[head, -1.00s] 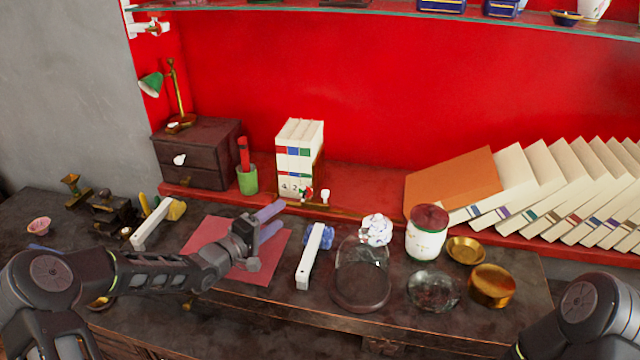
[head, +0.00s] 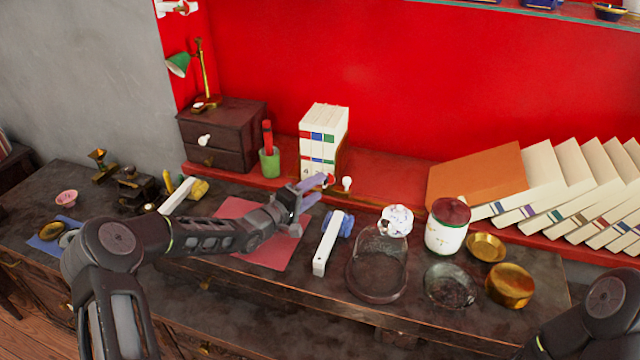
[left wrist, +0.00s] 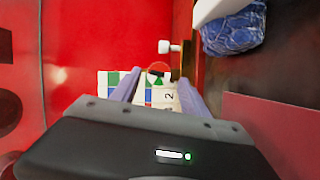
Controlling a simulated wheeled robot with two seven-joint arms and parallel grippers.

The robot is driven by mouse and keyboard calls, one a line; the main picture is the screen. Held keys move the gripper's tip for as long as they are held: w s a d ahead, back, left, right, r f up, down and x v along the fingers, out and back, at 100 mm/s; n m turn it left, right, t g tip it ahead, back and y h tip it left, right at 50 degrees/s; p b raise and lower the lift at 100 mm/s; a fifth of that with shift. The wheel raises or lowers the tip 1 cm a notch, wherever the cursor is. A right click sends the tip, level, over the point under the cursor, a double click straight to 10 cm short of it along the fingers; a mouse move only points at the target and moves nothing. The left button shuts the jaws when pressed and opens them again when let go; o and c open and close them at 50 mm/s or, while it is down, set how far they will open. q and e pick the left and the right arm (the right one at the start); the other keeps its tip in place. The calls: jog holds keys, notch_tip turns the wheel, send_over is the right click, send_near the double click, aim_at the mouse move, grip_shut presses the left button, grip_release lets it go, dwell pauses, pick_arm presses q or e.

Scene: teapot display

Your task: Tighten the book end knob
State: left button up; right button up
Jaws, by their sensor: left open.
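A row of white books (head: 322,135) with coloured labels stands on the red ledge. At its front are a small red-and-white round knob (left wrist: 158,69) and a white knob (head: 347,183) by a brass rail (head: 372,195). Which one is the book end knob I cannot tell for sure. My left gripper (head: 318,190) is open just in front of the books, its lilac fingers pointing at the red-and-white knob. In the left wrist view that knob shows between the fingertips, apparently beyond them; contact cannot be told. My right gripper is out of view.
A red mat (head: 265,252) lies under my left forearm. A white-handled blue brush (head: 330,243), a glass dome (head: 378,265) and a lidded white jar (head: 448,232) stand to the right. A green cup (head: 269,164) and dark drawers (head: 222,135) are left of the books.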

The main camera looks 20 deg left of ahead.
aim_at(326, 181)
pick_arm(q)
jog(key=shift+x, duration=1.15)
jog(key=shift+c, duration=0.2)
grip_shut()
